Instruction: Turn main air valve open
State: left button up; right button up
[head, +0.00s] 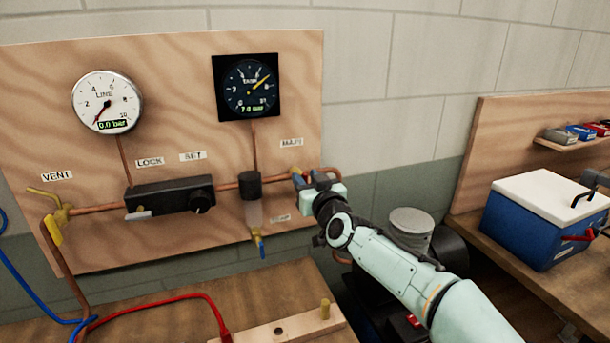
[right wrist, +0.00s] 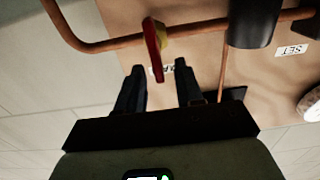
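The main air valve shows in the right wrist view as a red lever (right wrist: 153,48) on a brass body (right wrist: 163,38) on the copper pipe. In the head view my gripper hides it, below a label reading MAIN (head: 292,143). My right gripper (head: 304,179) is at the right end of the pipe board. In the right wrist view the right gripper (right wrist: 160,72) is open, its two dark fingers apart. The lever's end lies between the fingertips in the picture, with gaps on both sides; contact is not visible. My left gripper is not in view.
The LINE gauge (head: 107,102) reads 0.0 bar and the TANK gauge (head: 249,87) 7.0 bar. A black regulator (head: 170,196) and a filter bowl (head: 253,205) sit left of my gripper. A blue cooler-like box (head: 540,225) stands on the right bench.

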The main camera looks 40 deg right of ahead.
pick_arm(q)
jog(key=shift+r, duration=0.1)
pick_arm(e)
jog(key=shift+x, duration=0.9)
grip_shut()
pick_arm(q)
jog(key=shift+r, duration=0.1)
